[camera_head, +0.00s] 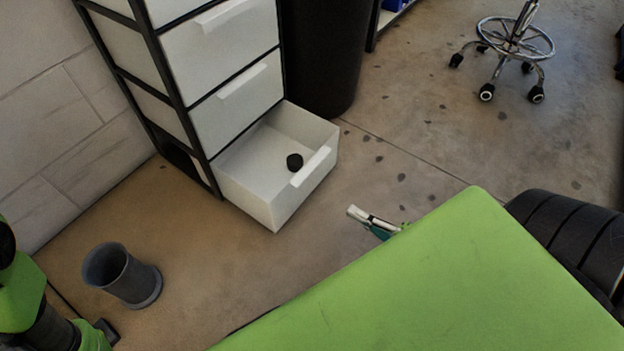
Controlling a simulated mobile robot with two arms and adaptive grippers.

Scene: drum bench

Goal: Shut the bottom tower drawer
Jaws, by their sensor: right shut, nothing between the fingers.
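The tower (222,48) is a black frame with white drawers, at the upper left of the head view. Its bottom drawer (247,200) is pulled well out, and the drawers above it look shut. A small black round object (294,161) lies inside the open drawer near its front. My right gripper (358,214) is shut and empty, to the right of the drawer front and apart from it in the picture. A large green panel hides most of the right gripper's arm. Part of my left arm shows at the lower left edge, but I cannot make out its gripper.
A dark bin (323,50) stands close to the tower's right side. A grey cylindrical container (125,280) stands on the floor at lower left. A wheeled stool (512,45) is at the upper right. Bare floor lies in front of the drawer.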

